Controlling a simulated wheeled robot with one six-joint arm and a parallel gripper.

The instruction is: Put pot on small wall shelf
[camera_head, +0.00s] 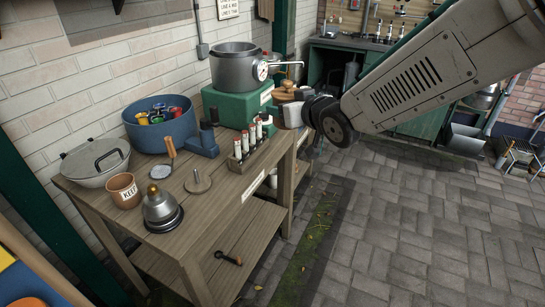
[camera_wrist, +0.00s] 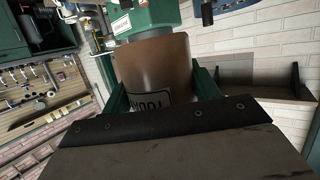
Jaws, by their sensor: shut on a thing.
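A brown pot (camera_wrist: 150,62) with a pale lettered label fills the middle of the wrist view. My gripper (camera_wrist: 160,88) is shut on it, with a green finger on each side. The label is partly cut off by my gripper's dark body. A small brown wooden shelf (camera_wrist: 262,91) on the white brick wall shows to the right of the pot, apart from it.
A wooden bench (camera_head: 215,208) carries a similar brown cup (camera_head: 123,190), a blue tub (camera_head: 160,132), a lidded pan (camera_head: 96,165), a metal bell-shaped thing (camera_head: 160,208), a bottle rack (camera_head: 248,155) and a green box (camera_head: 237,105) under a gauge pot (camera_head: 232,68). Paved floor (camera_head: 410,220) at right is clear.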

